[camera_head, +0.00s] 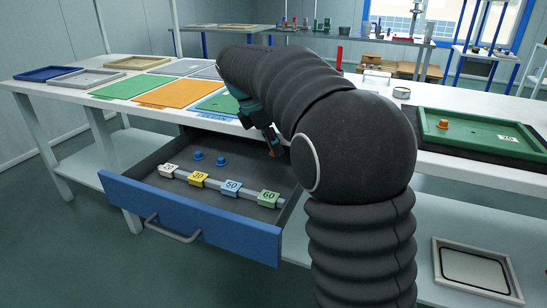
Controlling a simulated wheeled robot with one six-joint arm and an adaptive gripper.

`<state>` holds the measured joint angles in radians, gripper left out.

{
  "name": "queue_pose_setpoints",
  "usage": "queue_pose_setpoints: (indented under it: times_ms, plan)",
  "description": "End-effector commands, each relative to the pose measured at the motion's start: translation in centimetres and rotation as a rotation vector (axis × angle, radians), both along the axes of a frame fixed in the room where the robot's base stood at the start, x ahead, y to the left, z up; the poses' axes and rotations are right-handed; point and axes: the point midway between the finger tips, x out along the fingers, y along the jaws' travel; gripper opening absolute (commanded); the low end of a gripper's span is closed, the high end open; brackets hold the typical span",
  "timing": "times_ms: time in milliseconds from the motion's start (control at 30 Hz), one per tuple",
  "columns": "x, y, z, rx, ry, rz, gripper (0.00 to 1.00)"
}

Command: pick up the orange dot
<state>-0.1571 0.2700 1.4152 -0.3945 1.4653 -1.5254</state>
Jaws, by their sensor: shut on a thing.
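My gripper (271,144) reaches down over the right back part of the open drawer (145,196). I cannot tell whether the piece touches the drawer floor. Another orange knob-like piece (443,124) sits in the green tray (475,146) on the right of the bench. Two blue pieces (197,155) lie in the drawer, left of my gripper.
A rail in the drawer carries numbered blocks: white (168,170), yellow (198,179), blue (231,187) and green (268,198). Green and orange mats (178,93) and trays (86,78) lie on the bench (60,88). A grey tray (475,272) is on the lower shelf. My arm hides the middle of the bench.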

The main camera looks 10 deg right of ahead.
Motion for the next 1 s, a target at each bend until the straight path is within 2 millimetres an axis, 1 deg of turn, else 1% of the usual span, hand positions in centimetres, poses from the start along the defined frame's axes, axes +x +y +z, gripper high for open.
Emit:
queue_pose_setpoints:
  times_ms: [33, 100, 400, 500, 600, 700, 1000]
  plan:
    - [0.1, 0.0, 1.1, 0.001, -0.003, -0.001, 0.11]
    - [0.1, 0.0, 2.4, 0.000, -0.003, 0.000, 0.11]
    - [0.1, 0.0, 7.4, 0.000, -0.001, -0.001, 0.11]
    - [0.1, 0.0, 8.6, -0.001, -0.001, -0.001, 0.11]
    - [0.1, 0.0, 9.6, -0.001, -0.001, 0.000, 0.11]
    - [0.1, 0.0, 10.3, -0.001, -0.001, -0.001, 0.11]
    - [0.0, -0.1, 10.6, -0.001, 0.000, -0.001, 0.11]
